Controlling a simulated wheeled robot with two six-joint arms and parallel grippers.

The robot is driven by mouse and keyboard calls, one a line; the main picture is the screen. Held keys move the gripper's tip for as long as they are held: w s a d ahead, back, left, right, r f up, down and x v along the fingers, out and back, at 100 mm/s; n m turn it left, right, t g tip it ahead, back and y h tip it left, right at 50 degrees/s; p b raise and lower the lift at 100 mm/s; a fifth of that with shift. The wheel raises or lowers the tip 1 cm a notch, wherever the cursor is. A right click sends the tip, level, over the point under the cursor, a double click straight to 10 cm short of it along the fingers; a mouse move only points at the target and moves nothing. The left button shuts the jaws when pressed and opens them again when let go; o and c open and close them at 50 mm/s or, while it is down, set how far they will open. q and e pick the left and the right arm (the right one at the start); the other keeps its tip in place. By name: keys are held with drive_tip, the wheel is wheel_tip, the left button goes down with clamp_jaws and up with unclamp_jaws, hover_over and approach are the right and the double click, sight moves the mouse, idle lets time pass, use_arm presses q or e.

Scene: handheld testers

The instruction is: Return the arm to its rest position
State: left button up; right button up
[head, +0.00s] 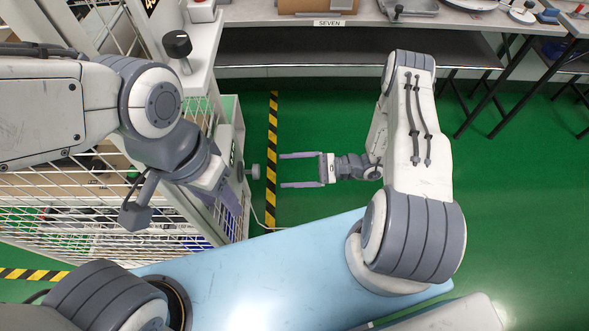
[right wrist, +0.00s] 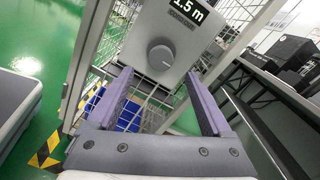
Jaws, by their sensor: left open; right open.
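My right gripper (head: 282,170) is open and empty in the head view, its two purple fingers pointing left. It faces a grey knob (head: 255,172) on the side of a white box (head: 231,127), with a gap between fingertips and knob. In the right wrist view the open fingers (right wrist: 158,75) frame the round knob (right wrist: 161,57) below a "1.5 m" display (right wrist: 189,13). My left gripper (head: 233,205) hangs beside the cage panel, seen from above; its fingers are purple and partly hidden by its wrist. Nothing is seen in it.
A white mesh cage (head: 95,205) stands at the left under my left arm. A bench (head: 345,18) with a "SEVEN" label runs along the back. Green floor (head: 510,190) is clear at right.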

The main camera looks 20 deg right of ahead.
drive_tip(key=shift+s+d, duration=0.15)
drive_tip(key=shift+d, duration=0.5)
drive_tip(key=shift+a+r, duration=0.1)
drive_tip(key=s+a+r+n+g+h, duration=0.4)
drive_tip(key=s+r+n+g+h, duration=0.15)
drive_tip(key=r+n+h, duration=0.35)
drive_tip(key=s+a+r+n+g+h, duration=0.5)
drive_tip(key=s+r+n, duration=0.25)
drive_tip(key=r, duration=0.35)
drive_tip(key=s+r+n+t+h+p, duration=0.1)
drive_tip(key=r+n+t+p, duration=0.2)
drive_tip(key=r+p, duration=0.4)
drive_tip(key=s+d+r+n+t+h+p, duration=0.1)
drive_tip(key=s+r+n+t+p, duration=0.1)
drive_tip(key=r+p, duration=0.5)
wheel_tip(320, 180, up, 6)
drive_tip(key=shift+s+d+r+n+t+h, duration=0.1)
drive_tip(key=shift+s+d+n+t+h, duration=0.15)
drive_tip(key=shift+n+t, duration=0.35)
